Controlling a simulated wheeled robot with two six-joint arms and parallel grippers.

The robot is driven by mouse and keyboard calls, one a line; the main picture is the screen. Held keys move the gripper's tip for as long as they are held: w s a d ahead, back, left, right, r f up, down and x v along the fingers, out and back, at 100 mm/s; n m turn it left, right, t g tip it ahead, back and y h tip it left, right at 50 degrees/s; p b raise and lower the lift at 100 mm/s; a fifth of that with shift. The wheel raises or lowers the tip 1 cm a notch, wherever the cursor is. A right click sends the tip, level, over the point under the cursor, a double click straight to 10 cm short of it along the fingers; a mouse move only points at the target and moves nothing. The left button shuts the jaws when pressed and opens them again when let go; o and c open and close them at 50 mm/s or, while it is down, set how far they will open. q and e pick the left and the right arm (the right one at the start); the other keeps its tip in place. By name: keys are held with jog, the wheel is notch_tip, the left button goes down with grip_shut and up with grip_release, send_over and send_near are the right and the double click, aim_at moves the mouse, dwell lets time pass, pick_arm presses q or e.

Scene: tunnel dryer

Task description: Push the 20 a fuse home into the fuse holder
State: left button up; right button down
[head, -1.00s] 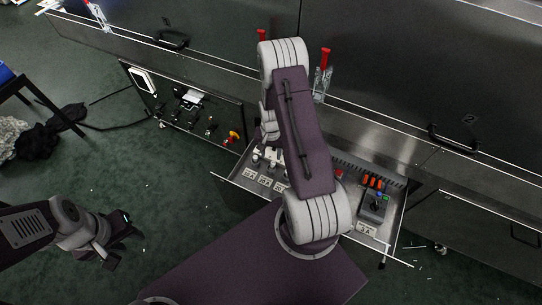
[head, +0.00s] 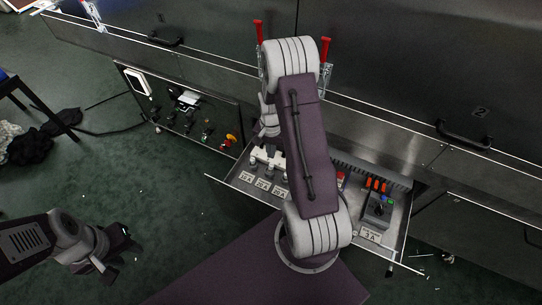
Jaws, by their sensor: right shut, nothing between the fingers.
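An open drawer (head: 228,184) holds a row of pale fuse holders (head: 262,158) with white rating labels (head: 262,186) in front, too small to read surely. I cannot single out the 20 A fuse or tell how deep it sits. My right gripper (head: 268,135) is shut and empty, close above these holders and partly hidden by my own arm; contact is unclear. My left gripper (head: 121,254) is open and empty over the green floor, far from the drawer.
Red-handled clamps (head: 258,34) rise behind.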

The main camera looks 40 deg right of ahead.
aim_at(271, 165)
notch_tip(271, 165, down, 6)
jog(key=b, duration=0.6)
jog(key=shift+r, duration=0.1)
jog(key=shift+f, duration=0.45)
jog(key=shift+r, duration=0.1)
notch_tip(271, 165, up, 3)
jog(key=p, duration=0.3)
jog(key=shift+r, duration=0.1)
notch_tip(271, 165, up, 9)
jog(key=p, duration=0.4)
